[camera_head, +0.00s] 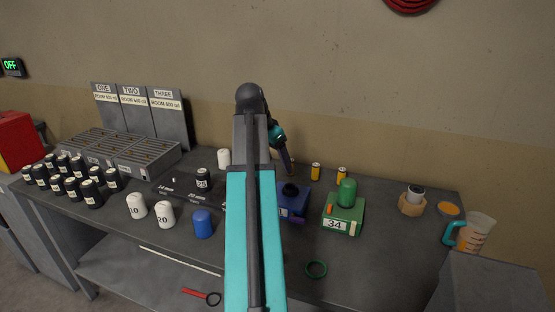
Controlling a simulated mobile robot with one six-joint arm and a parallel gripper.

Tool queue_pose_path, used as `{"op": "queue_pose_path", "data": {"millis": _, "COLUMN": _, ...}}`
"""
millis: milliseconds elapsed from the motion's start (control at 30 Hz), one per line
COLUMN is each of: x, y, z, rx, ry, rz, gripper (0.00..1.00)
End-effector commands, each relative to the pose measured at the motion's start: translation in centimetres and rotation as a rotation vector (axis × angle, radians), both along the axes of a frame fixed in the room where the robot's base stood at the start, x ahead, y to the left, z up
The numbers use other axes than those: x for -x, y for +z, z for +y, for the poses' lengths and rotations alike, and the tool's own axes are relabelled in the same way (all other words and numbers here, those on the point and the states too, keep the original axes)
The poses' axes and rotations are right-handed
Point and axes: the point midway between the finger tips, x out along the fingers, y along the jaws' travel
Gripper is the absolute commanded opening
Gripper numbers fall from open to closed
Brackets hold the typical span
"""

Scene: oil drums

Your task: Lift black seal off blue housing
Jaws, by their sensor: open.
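The blue housing (294,208) stands on the dark workbench, just right of my teal arm, which hides its left side. A small black part, likely the black seal (290,188), sits on top of it. My gripper (291,172) points down above and slightly behind the housing in the picture. It is open, and I see nothing held in it. The fingertips are small here, so I cannot tell their exact gap to the seal.
A green housing (343,213) marked 34 stands close on the right. Two yellow cylinders (316,172) are behind. White bottles (165,214) and a blue cylinder (202,223) stand left. A measuring jug (475,233) is at far right.

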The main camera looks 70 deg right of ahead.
Motion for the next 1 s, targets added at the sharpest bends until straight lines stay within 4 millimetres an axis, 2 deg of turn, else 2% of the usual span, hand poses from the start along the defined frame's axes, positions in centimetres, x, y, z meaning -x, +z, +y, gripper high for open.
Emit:
{"op": "queue_pose_path", "data": {"millis": 367, "x": 0.3, "y": -1.9, "z": -0.6, "rx": -0.001, "ry": 0.001, "rz": 0.001, "gripper": 0.7}}
{"op": "queue_pose_path", "data": {"millis": 1000, "x": 1.4, "y": -7.9, "z": -2.9, "rx": -0.002, "ry": 0.001, "rz": 0.0, "gripper": 0.7}}
